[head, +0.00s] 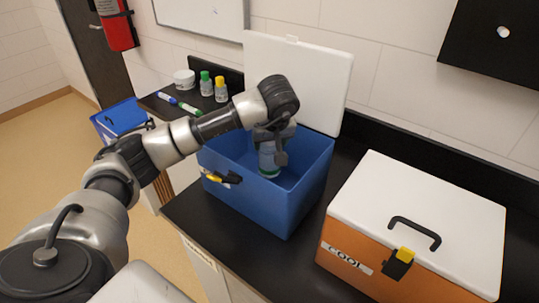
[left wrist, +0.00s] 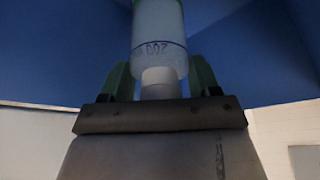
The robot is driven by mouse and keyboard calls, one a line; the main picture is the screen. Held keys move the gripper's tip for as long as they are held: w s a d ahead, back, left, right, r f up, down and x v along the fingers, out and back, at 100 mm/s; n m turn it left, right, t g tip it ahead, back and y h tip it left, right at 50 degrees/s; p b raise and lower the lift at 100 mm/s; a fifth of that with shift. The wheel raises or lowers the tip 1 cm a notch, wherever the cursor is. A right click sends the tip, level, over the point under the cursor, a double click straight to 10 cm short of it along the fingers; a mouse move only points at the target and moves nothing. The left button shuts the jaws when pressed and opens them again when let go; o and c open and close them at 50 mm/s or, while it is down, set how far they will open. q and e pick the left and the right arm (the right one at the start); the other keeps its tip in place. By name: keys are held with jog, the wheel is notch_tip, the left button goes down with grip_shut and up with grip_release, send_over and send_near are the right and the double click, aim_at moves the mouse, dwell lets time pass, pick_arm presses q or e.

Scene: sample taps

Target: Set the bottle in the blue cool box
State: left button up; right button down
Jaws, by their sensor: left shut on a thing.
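The blue cool box (head: 287,209) stands on the black counter with its white lid (head: 318,75) raised at the back. My left gripper (head: 272,146) reaches down into the box opening and is shut on a pale bottle (head: 268,163) with a green band at its lower end. The bottle is upright inside the walls; I cannot tell whether it touches the box floor. In the left wrist view the bottle (left wrist: 158,28) shows dark writing, its narrow part between the green-sided fingers (left wrist: 160,82), with blue walls around. My right gripper is not in view.
An orange box (head: 345,249) marked COOL, its white lid shut, stands to the right. A blue bin (head: 118,118) is beyond the counter.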

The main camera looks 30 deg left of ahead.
aim_at(270, 153)
pick_arm(q)
notch_tip(270, 153, down, 4)
jog(key=shift+w+r+p, duration=0.1)
jog(key=shift+r+p, duration=0.05)
jog(key=shift+p, duration=0.25)
jog(key=shift+f, duration=0.25)
jog(key=shift+f, duration=0.1)
jog(key=o, duration=1.4)
jog(key=shift+c, duration=0.2)
jog(key=b+v, duration=0.2)
jog(key=v, duration=1)
